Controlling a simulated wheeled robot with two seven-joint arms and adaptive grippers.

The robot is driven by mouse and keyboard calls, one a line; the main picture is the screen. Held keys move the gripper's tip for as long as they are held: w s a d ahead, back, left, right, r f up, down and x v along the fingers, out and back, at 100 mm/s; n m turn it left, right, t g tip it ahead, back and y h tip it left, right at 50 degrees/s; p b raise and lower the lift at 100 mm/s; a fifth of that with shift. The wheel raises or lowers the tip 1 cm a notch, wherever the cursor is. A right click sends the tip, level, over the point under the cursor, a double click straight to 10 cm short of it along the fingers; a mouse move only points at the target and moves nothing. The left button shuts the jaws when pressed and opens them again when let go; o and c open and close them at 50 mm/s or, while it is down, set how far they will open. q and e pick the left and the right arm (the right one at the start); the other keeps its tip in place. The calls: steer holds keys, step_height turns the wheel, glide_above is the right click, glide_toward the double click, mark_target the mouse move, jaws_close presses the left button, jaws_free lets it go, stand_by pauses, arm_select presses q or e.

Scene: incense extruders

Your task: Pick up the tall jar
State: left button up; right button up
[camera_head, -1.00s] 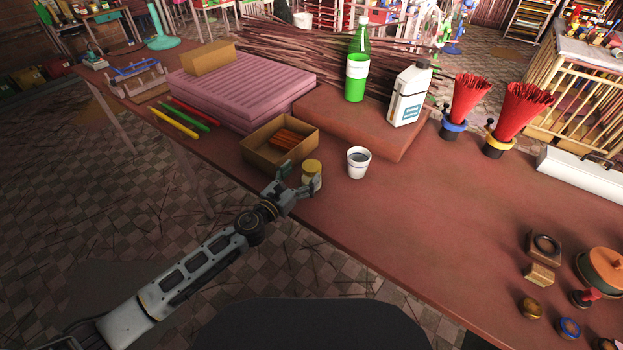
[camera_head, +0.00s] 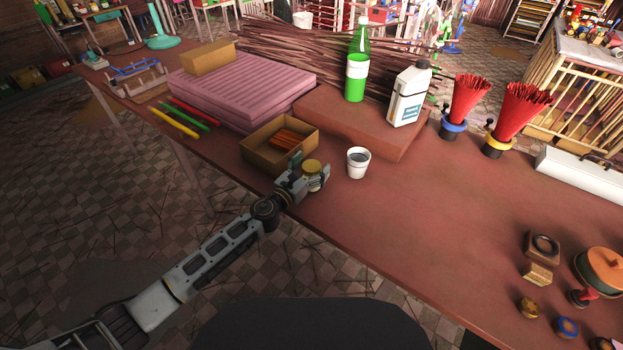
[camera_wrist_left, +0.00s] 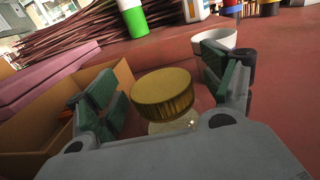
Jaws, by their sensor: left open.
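The jar has a gold lid (camera_head: 312,166) and a pale body, and stands on the table by the front corner of the cardboard box. My left gripper (camera_head: 309,173) is open, with its fingers on either side of the jar. In the left wrist view the jar's gold lid (camera_wrist_left: 164,92) sits between the green finger pads of the gripper (camera_wrist_left: 165,95), with gaps on both sides. The lower body of the jar is partly hidden by the gripper's palm. My right gripper does not show.
An open cardboard box (camera_head: 262,158) with orange-brown sticks stands just left of the jar. A white cup (camera_head: 358,163) stands close on its right. A green bottle (camera_head: 357,60) and white jug (camera_head: 409,95) are behind.

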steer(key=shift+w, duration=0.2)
arm_select(q)
steer(key=c, duration=1.7)
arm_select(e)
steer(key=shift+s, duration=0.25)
arm_select(q)
steer(key=shift+r, duration=0.2)
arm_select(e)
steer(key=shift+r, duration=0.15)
arm_select(q)
steer(key=shift+r+p, duration=0.6)
steer(key=shift+r, duration=0.2)
step_height(320, 180, up, 6)
steer(key=p, duration=0.2)
steer(key=shift+f+p, duration=0.1)
steer(key=shift+p, duration=0.3)
steer(key=shift+r+p, duration=0.3)
steer(key=shift+r, duration=0.85)
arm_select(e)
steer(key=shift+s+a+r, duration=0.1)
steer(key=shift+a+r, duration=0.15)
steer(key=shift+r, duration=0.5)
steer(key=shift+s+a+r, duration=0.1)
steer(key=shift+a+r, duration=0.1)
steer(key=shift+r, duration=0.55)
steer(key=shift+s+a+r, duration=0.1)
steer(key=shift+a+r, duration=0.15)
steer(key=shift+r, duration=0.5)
